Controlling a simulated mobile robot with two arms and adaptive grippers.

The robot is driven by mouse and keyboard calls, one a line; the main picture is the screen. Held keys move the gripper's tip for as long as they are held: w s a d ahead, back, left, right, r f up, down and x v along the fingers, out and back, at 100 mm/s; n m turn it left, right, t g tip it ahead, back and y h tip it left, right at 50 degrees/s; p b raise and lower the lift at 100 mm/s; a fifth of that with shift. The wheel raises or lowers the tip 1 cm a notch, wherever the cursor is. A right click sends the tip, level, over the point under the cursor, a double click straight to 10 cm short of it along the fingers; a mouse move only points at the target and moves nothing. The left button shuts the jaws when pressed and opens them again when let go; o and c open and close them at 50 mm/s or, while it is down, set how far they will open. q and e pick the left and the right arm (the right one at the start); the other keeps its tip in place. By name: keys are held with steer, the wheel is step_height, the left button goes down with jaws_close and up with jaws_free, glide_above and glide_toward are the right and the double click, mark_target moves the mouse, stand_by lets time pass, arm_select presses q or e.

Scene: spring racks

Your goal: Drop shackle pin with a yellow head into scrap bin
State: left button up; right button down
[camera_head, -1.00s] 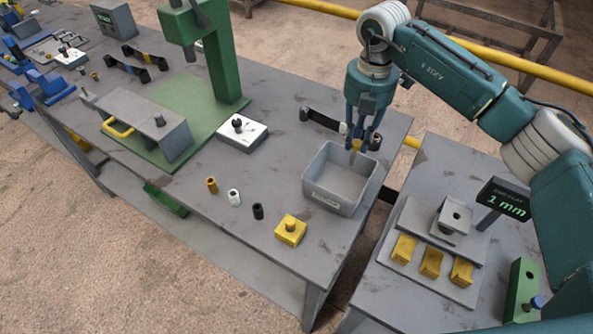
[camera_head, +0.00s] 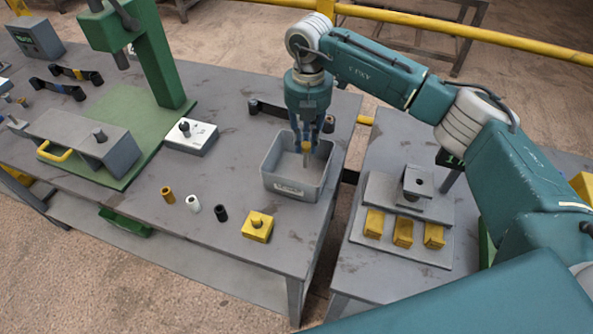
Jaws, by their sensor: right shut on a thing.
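The scrap bin (camera_head: 291,189) is a grey open-topped box on the near right part of the large table. My right gripper (camera_head: 306,147) points down over the bin's opening. It is shut on the shackle pin, whose yellow head (camera_head: 307,146) shows between the fingers. The pin's grey shank hangs down inside the outline of the bin. I cannot tell whether its tip touches the bin. My left gripper is not in view.
Brown, white and black small cylinders (camera_head: 193,203) and a yellow block (camera_head: 257,226) stand left of the bin. A dark spring strip (camera_head: 268,108) lies behind it. A green press (camera_head: 160,70) stands further left. A side table (camera_head: 375,275) holds a grey fixture and yellow blocks.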

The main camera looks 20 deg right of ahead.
steer(key=c, duration=1.5)
jaws_free()
steer(key=shift+o, duration=0.2)
step_height(320, 180, up, 12)
